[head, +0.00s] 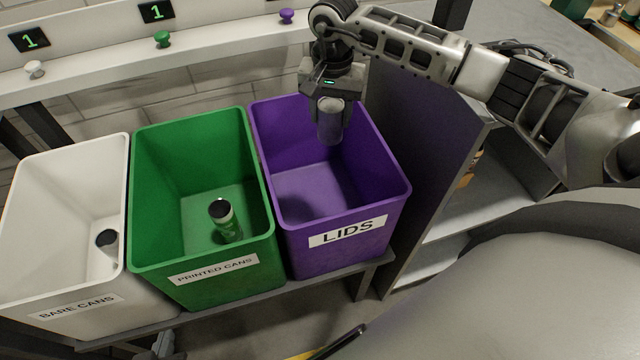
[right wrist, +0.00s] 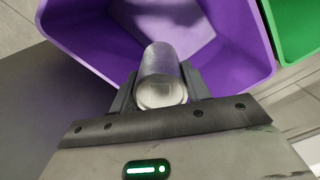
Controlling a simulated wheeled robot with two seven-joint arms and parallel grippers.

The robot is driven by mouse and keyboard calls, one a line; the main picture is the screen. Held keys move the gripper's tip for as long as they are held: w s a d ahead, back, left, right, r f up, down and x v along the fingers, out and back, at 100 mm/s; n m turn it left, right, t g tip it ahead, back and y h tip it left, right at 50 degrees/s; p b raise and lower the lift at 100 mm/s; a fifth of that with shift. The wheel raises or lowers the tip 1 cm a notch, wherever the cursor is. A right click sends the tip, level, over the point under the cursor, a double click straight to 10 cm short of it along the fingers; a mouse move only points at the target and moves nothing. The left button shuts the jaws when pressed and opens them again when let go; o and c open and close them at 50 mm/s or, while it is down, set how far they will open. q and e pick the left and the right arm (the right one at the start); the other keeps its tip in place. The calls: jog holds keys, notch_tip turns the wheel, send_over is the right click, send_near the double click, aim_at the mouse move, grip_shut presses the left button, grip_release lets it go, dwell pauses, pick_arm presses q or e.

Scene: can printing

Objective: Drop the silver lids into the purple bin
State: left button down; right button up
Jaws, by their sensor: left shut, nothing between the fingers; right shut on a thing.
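The purple bin (head: 291,235), labelled LIDS, stands at the right end of the row of bins. No other lid is visible in the purple bin. A small grey part at the bottom edge of the head view appears to be my left gripper (head: 165,341), shut and empty.
The green bin (head: 160,255) holds a printed can (head: 226,222). The white bin (head: 50,265) holds a bare can (head: 106,241). A ledge behind carries white, green and purple knobs (head: 287,16). A grey cabinet panel (head: 425,135) stands close to the purple bin's right.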

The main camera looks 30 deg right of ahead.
jog(key=shift+f, duration=0.3)
pick_arm(q)
jog(key=shift+w+r, duration=0.1)
pick_arm(e)
jog(key=o, duration=1.1)
jog(key=shift+r, duration=0.1)
pick_arm(q)
jog(key=shift+d+f+b, duration=0.1)
jog(key=shift+f+b, duration=0.35)
jog(key=shift+b, duration=0.55)
pick_arm(e)
notch_tip(320, 180, up, 16)
